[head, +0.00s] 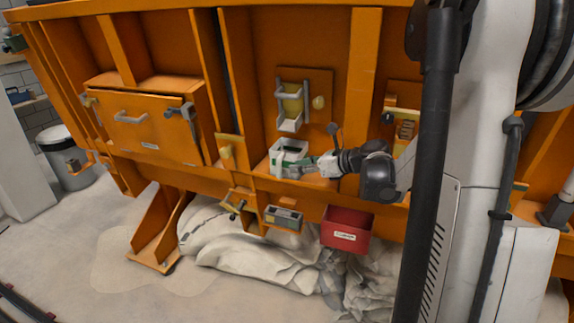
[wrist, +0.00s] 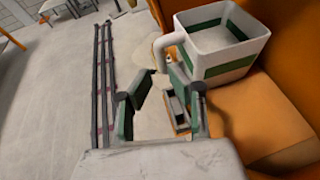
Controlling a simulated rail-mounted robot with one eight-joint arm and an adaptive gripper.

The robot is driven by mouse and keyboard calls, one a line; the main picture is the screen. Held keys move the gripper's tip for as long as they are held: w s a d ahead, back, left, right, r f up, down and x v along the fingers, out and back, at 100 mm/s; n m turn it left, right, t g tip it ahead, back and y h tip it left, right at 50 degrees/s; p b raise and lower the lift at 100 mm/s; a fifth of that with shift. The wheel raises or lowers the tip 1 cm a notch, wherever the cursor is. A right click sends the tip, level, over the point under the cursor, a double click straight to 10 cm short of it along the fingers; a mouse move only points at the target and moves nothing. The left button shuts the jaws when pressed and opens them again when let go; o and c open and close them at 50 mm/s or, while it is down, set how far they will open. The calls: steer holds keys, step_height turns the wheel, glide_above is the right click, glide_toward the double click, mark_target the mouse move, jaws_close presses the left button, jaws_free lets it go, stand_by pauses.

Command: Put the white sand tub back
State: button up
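The white sand tub (head: 289,147) has a green band and an open top. In the head view it is on an orange ledge of the sandbed, below a metal chute. In the wrist view the tub (wrist: 222,40) is at the upper right, with its white handle (wrist: 158,50) toward my gripper (wrist: 159,76). My gripper's two fingers have green pads and stand apart. Their tips are close to the handle's lower end; I cannot tell whether they touch it. In the head view my gripper (head: 307,165) is at the tub's right side, and the fingertips are hard to make out.
A metal chute (head: 290,106) and a yellow knob (head: 319,102) are on the orange wall above. A red bin (head: 346,230) and a small grey metal box (head: 284,217) are below the ledge. A hatch with handles (head: 147,121) is at the left. Orange ribs flank the tub's bay.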

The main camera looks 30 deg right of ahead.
mark_target(279, 175)
steer(key=b+x, duration=0.1)
steer(key=x, duration=0.7)
steer(key=shift+w+f, duration=0.1)
steer(key=shift+w, duration=0.05)
jaws_close()
